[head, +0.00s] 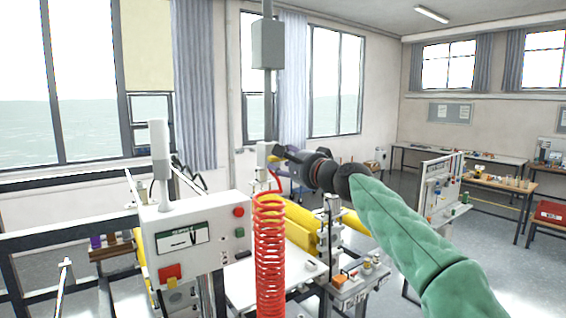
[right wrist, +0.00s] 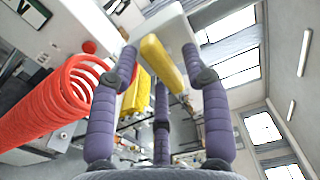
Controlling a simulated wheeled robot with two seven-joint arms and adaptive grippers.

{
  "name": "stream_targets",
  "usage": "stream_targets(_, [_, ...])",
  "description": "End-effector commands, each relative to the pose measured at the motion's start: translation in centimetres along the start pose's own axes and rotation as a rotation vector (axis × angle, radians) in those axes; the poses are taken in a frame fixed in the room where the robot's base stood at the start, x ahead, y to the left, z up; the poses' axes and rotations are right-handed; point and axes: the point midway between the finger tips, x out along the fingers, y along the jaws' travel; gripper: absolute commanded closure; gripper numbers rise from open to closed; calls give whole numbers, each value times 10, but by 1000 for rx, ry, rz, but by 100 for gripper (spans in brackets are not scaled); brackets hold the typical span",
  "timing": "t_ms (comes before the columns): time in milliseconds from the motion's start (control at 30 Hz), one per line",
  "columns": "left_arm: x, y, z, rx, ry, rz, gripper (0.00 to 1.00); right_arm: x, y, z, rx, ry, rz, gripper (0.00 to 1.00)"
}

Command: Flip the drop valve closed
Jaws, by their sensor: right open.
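The drop valve is a pale block (head: 263,150) on the vertical grey pipe, with a small yellow lever (head: 275,159) showing beside my right gripper (head: 284,155). In the right wrist view the yellow lever (right wrist: 163,63) lies between the spread purple fingers of my right gripper (right wrist: 161,62), running diagonally in front of the pale valve body (right wrist: 165,25). The gripper is open, with fingers on both sides of the lever; I cannot tell whether any finger touches it. My left gripper is not in view.
A red coiled hose (head: 270,250) hangs just below the valve, close to my right gripper; it also shows in the right wrist view (right wrist: 70,100). A white control box (head: 195,238) with a red button stands at left. Yellow rollers (head: 300,238) and a machine frame lie below.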

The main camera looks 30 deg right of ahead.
Motion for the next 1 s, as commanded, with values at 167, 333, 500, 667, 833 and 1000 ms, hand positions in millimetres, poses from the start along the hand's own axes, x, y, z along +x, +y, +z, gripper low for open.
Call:
stream_targets(167, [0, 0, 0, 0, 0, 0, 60, -15, -1, -1, -1, 1, -1, 52])
stream_targets(333, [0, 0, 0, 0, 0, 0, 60, -42, -1, -1, 0, 3, -1, 52])
stream_targets(500, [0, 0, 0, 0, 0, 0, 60, -71, -1, -1, 1, 3, -1, 52])
stream_targets(667, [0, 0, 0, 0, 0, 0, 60, -96, 0, 0, 0, 2, 0, 52])
stream_targets(833, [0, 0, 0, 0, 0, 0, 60, -112, 1, -1, 0, 2, 1, 52])
stream_targets(1000, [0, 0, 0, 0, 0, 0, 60, -118, 1, 0, 0, -1, 2, 52])
